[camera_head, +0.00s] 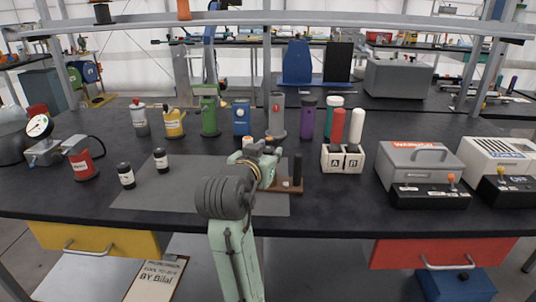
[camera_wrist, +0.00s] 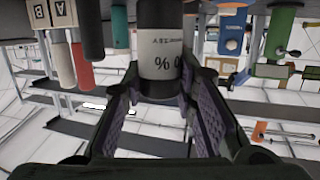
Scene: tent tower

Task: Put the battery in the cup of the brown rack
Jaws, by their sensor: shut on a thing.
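My gripper (camera_wrist: 160,84) is shut on a battery (camera_wrist: 161,55), a dark cylinder with a white label showing "%" and "0". In the head view my arm hides most of the gripper (camera_head: 264,160), and I cannot make out the held battery there. The brown rack (camera_head: 286,188) lies at the right edge of the grey mat, just right of my gripper, with a dark upright post (camera_head: 298,168). Its cup is not clearly visible behind my arm.
Two similar black cylinders with white labels (camera_head: 126,176) (camera_head: 161,160) stand on the left of the grey mat (camera_head: 200,200). A white A/B holder (camera_head: 342,160) with red and white cylinders stands right of the rack. Several bottles and tools line the back.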

